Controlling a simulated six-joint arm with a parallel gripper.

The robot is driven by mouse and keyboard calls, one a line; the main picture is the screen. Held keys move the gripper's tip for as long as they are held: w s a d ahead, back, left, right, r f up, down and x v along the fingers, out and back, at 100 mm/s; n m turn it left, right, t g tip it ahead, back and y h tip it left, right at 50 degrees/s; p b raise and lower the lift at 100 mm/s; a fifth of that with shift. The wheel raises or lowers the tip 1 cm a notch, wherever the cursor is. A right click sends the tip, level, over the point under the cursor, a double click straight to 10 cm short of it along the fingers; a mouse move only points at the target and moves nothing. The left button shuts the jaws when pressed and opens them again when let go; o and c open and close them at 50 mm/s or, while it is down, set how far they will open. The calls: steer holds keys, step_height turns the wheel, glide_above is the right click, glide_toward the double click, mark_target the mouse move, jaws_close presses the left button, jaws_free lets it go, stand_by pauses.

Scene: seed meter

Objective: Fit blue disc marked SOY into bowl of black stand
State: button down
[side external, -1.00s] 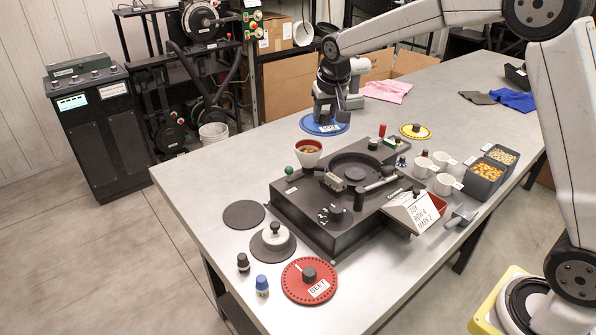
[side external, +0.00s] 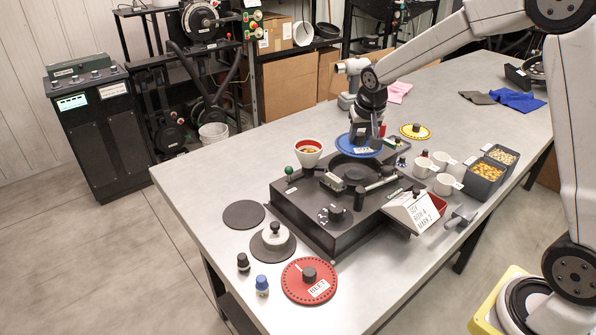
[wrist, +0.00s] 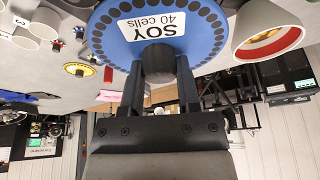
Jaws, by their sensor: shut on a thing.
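The blue disc (side external: 345,148) has a ring of dark holes at its rim. In the wrist view its white label reads "SOY 40 cells" on the blue face (wrist: 208,28). My gripper (wrist: 160,62) is shut on the disc's dark central knob and holds the disc up. In the side view my gripper (side external: 364,138) and the disc are above the back part of the black stand (side external: 300,210). The stand's round bowl (side external: 347,178) shows partly below the disc's front edge. The disc hides the bowl's back, and I cannot tell the exact gap.
A red and white cup (side external: 308,154) stands beside the disc at the left. A green-knobbed lever (side external: 290,173), a bar across the bowl and a small red post stand close by. White mugs (side external: 422,166) and a yellow disc (side external: 415,131) are to the right. A red disc (side external: 309,282) lies in front.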

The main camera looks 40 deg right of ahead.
steer(key=shift+f, duration=0.2)
glide_above(354, 170)
steer(key=s, duration=0.1)
steer(key=shift+a+f, duration=0.2)
steer(key=shift+f, duration=1.2)
steer(key=shift+a+f, duration=0.15)
steer(key=shift+f, duration=1.2)
steer(key=shift+f, duration=1.3)
stand_by(1.5)
steer(key=shift+c, duration=1.2)
jaws_free()
steer(key=shift+o, duration=0.2)
steer(key=shift+o, duration=1)
steer(key=shift+r, duration=0.1)
steer(key=shift+r, duration=2.9)
